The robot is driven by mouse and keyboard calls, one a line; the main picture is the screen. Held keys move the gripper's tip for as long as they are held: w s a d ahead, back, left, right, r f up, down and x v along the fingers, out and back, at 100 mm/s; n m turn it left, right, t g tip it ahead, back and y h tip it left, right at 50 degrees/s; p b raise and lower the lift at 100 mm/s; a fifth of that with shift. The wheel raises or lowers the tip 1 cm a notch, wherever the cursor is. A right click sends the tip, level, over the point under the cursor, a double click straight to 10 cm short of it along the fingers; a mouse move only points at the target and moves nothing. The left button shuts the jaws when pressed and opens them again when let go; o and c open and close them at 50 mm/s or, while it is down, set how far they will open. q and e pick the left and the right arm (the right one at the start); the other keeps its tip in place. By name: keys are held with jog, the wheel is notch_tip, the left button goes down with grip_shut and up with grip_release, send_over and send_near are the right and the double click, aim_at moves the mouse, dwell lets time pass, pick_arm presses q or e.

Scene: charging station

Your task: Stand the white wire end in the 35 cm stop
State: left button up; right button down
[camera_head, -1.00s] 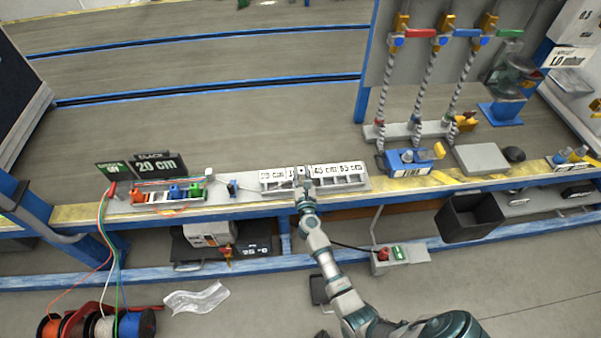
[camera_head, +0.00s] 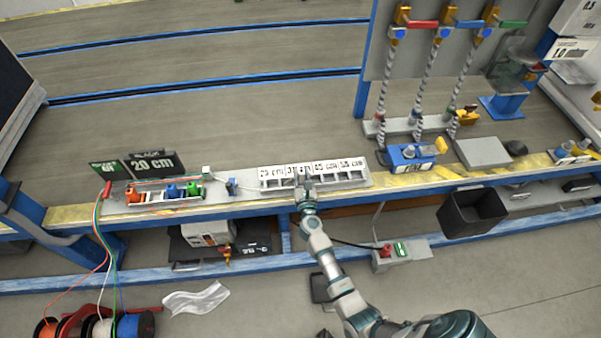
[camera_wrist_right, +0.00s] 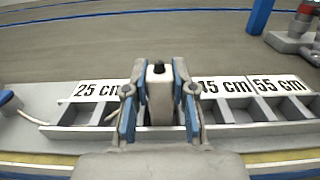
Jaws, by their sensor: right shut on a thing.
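My right gripper (camera_head: 304,178) is at the stop tray (camera_head: 350,184), in front of the partly covered label between 25 cm and 45 cm. In the right wrist view the gripper (camera_wrist_right: 160,100) has its blue-padded fingers on either side of the white wire end (camera_wrist_right: 159,90). It is shut on this upright white block with a dark tip. The wire end is over or in the compartment between 25 cm and 45 cm; its base is hidden, so I cannot tell whether it touches the floor. White wire (camera_wrist_right: 32,118) shows at the left. My left gripper is not in view.
Left of the tray is a holder (camera_head: 150,202) with orange, blue and green wire ends, and a sign (camera_head: 154,163) reading 20 cm. Wire spools (camera_head: 100,328) stand on the floor. A blue device (camera_head: 410,158) and black bin (camera_head: 472,212) are to the right.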

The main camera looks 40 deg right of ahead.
jog(key=shift+f+b, duration=0.35)
jog(key=shift+f, duration=0.1)
jog(key=c, duration=0.9)
grip_release()
jog(key=shift+o, duration=0.2)
jog(key=shift+r, duration=0.1)
jog(key=v, duration=1.2)
